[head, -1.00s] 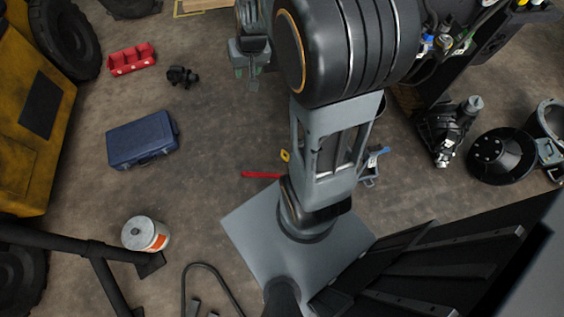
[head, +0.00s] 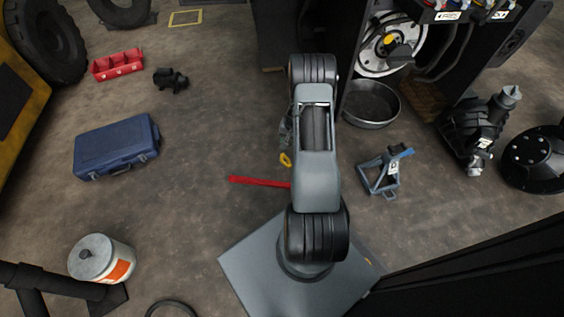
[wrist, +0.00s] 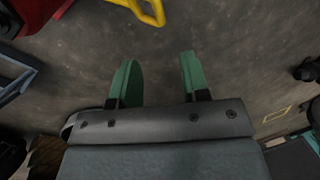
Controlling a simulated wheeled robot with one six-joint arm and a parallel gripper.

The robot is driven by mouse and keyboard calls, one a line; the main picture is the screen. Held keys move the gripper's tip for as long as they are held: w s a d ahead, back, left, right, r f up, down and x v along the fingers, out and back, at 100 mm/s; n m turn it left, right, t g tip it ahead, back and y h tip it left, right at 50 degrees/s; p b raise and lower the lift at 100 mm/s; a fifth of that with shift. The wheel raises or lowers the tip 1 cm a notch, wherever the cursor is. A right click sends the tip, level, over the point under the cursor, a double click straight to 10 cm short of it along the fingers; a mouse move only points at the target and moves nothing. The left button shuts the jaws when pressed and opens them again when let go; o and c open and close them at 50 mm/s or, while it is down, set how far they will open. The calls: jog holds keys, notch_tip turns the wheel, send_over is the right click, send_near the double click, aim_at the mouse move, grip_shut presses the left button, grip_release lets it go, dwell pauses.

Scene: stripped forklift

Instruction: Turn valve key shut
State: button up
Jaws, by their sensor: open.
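My gripper (wrist: 157,72) is open and empty in the wrist view, its two green fingers apart above bare floor. In the head view it is mostly hidden behind my arm. A yellow loop-shaped handle (wrist: 147,10) lies ahead of the fingers, apart from them; it also shows in the head view (head: 285,159) just left of my arm. No part is clearly identifiable as the valve key. A small yellow piece (head: 390,40) shows at a pale round disc (head: 377,65) on the dark machine at the upper right, well away from my arm.
A red bar (head: 256,182) lies left of my arm. A grey stand (head: 382,178) and a round pan (head: 371,117) are to its right. A blue case (head: 116,144), red bin (head: 117,64) and white bucket (head: 96,257) stand at left.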

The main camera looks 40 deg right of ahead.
aim_at(282, 157)
jog(key=b+x, duration=0.5)
jog(key=x, duration=0.9)
jog(key=shift+s+b, duration=0.15)
jog(key=shift+b, duration=0.25)
jog(key=shift+c, duration=0.2)
grip_shut()
